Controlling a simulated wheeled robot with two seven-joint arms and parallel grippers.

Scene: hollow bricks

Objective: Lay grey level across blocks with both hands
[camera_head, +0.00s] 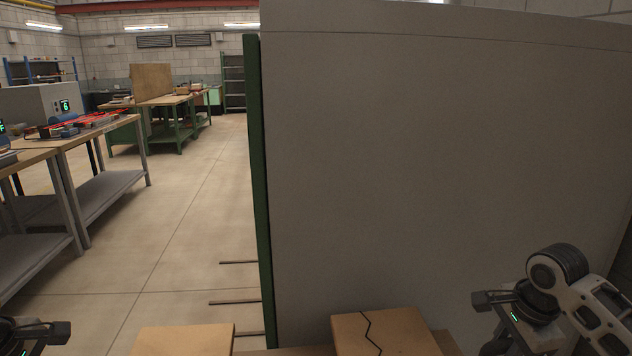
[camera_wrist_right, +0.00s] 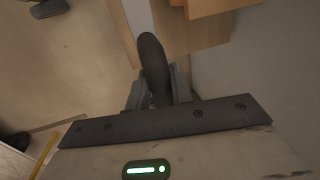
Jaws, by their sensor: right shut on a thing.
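Two light-brown blocks stand at the bottom edge of the head view: a plain one (camera_head: 185,340) left of centre and one with a dark zigzag line (camera_head: 385,333) right of centre. My left gripper (camera_head: 42,332) is at the bottom left corner, partly cut off, left of the plain block; its jaws cannot be made out. My right gripper (camera_head: 497,300) is right of the zigzag block, apart from it. In the wrist view it is shut on a dark, round-ended thing (camera_wrist_right: 153,62). I cannot tell whether this is the grey level; no long level is recognisable.
A large grey panel (camera_head: 430,170) with a green edge post (camera_head: 259,190) stands close behind the blocks. Workbenches (camera_head: 95,150) with tools are at the left. The floor (camera_head: 185,220) between them is mostly open.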

